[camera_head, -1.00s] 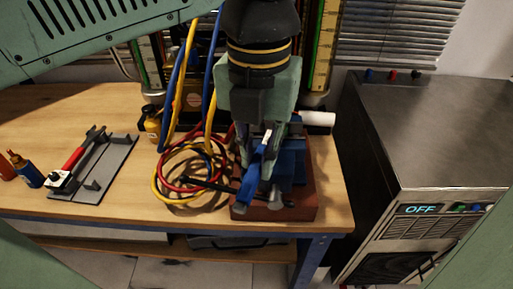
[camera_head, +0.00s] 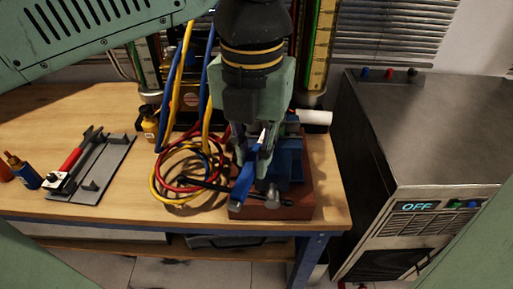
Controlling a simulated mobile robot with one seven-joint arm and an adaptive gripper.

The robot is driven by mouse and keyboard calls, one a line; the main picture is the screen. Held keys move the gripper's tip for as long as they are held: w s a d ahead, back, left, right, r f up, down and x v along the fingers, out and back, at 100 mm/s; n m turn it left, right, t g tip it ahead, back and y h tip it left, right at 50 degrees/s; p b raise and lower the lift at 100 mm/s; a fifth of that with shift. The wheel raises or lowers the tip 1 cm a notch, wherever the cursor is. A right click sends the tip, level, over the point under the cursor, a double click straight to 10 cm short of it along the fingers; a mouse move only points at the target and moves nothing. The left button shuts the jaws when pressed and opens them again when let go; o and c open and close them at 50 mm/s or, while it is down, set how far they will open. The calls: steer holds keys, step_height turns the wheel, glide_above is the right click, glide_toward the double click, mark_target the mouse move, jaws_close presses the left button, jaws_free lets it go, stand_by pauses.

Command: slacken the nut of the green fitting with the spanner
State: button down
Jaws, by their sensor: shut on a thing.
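My gripper (camera_head: 254,160) is over the blue vise (camera_head: 288,166) at the right end of the bench. It is shut on a blue-handled tool, seemingly the spanner (camera_head: 243,184), which slants down and to the left in front of the vise. The spanner's head is hidden among the fingers. I cannot make out the green fitting or its nut; my gripper and wrist cover that area. Whether the spanner touches the nut cannot be told.
A reddish-brown base (camera_head: 300,207) carries the vise. Coiled red and yellow hoses (camera_head: 165,190) lie just left. A grey rack (camera_head: 112,165) holds a red-handled tool (camera_head: 72,158). Bottles stand further left. A steel cabinet (camera_head: 430,130) reading OFF stands right of the bench.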

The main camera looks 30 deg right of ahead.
steer(key=shift+w+a+m, duration=0.35)
steer(key=shift+w+m, duration=0.05)
steer(key=shift+m, duration=0.2)
stand_by(0.4)
steer(key=shift+s+a, duration=0.45)
steer(key=shift+a, duration=0.25)
steer(key=shift+s+a, duration=0.45)
steer(key=shift+a, duration=0.25)
steer(key=shift+s+a, duration=0.45)
steer(key=shift+a, duration=0.25)
steer(key=shift+r, duration=0.1)
step_height(320, 180, up, 4)
steer(key=p, duration=0.3)
steer(key=shift+r+p, duration=0.2)
steer(key=shift+p, duration=0.2)
